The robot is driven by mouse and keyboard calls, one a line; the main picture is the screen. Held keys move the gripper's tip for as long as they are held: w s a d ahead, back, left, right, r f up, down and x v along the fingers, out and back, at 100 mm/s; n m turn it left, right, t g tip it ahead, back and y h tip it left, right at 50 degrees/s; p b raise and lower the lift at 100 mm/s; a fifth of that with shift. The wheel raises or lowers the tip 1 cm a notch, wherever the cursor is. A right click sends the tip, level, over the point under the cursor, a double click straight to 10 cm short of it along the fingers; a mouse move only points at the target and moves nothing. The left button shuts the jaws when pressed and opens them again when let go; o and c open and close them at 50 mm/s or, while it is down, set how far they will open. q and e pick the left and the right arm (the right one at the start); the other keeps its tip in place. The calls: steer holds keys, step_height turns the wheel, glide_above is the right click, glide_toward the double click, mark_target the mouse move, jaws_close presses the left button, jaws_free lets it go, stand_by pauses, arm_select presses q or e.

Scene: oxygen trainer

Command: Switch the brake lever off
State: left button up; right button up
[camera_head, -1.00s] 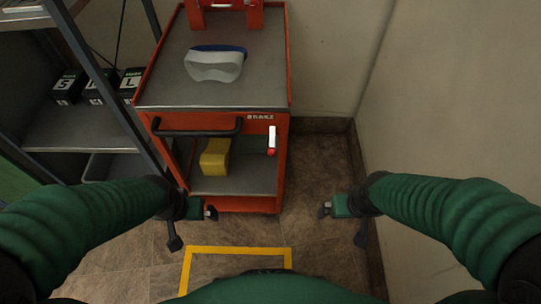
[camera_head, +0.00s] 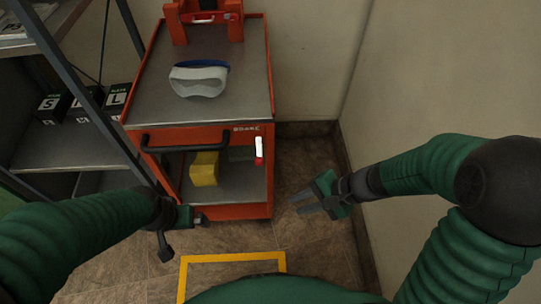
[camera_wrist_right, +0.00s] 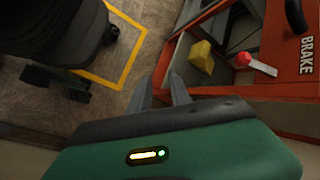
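The brake lever (camera_head: 259,151) is a white handle with a red end on the front right of the orange cart (camera_head: 200,135), below a "BRAKE" label. In the head view it points up, with the red end at the bottom. It also shows in the right wrist view (camera_wrist_right: 262,66), near the label. My right gripper (camera_head: 300,202) is to the right of and below the lever, apart from it and empty. Its two fingers stand apart in the right wrist view (camera_wrist_right: 166,88). My left gripper (camera_head: 203,218) is low in front of the cart; its finger opening is unclear.
A white and blue visor-like item (camera_head: 200,80) lies on the cart's top. A yellow block (camera_head: 204,168) sits on its lower shelf. A black handle (camera_head: 186,139) juts from the cart front. A shelf with boxes (camera_head: 85,104) stands left. A wall (camera_head: 440,70) bounds the right side.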

mark_target(259, 151)
steer(key=w+r+m+t, duration=0.1)
steer(key=w, duration=0.2)
steer(key=w+d+r+m+t+y, duration=0.1)
steer(key=w+r+m+t, duration=0.1)
steer(key=w, duration=0.1)
steer(key=w+d+r+m+t+p, duration=0.1)
steer(key=w+r+m+t, duration=0.1)
steer(key=w, duration=0.1)
steer(key=shift+w+r+y, duration=0.1)
steer(key=shift+w+y, duration=0.1)
steer(key=shift+y, duration=0.1)
jaws_close()
steer(key=shift+a, duration=0.1)
steer(key=w+a+f+b, duration=0.2)
steer(key=w+a+b, duration=0.1)
steer(key=a, duration=0.5)
steer(key=shift+a+f, duration=0.3)
steer(key=shift+f, duration=0.05)
